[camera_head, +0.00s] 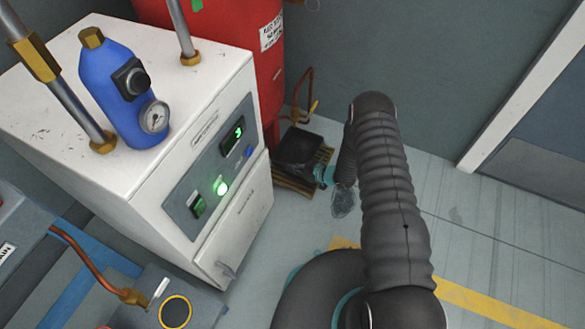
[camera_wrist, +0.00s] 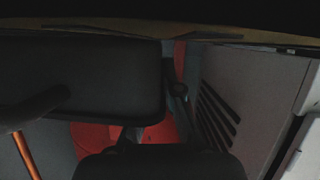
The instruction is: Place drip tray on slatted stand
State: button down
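The black drip tray (camera_head: 298,146) is in the head view at the foot of the red tank, on or just above the wooden slatted stand (camera_head: 290,186). I cannot tell whether they touch. The stand's slats show around the tray's front and right edges. My gripper (camera_head: 326,175) is at the tray's right side, partly hidden by my arm. In the wrist view the dark tray (camera_wrist: 85,75) fills the left, and a dark finger part (camera_wrist: 178,95) is close by its edge. The fingertips are too dark to tell whether they grip it.
A white cabinet (camera_head: 235,215) with a lit panel stands left of the stand, carrying a blue filter unit (camera_head: 115,95) and pipes. The red tank (camera_head: 235,50) rises behind the tray. A copper pipe (camera_head: 308,95) stands beside the tank. The floor on the right (camera_head: 480,215) is clear.

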jog(key=shift+r, duration=0.1)
jog(key=shift+f, duration=0.25)
jog(key=c, duration=1.3)
grip_release()
jog(key=shift+r, duration=0.1)
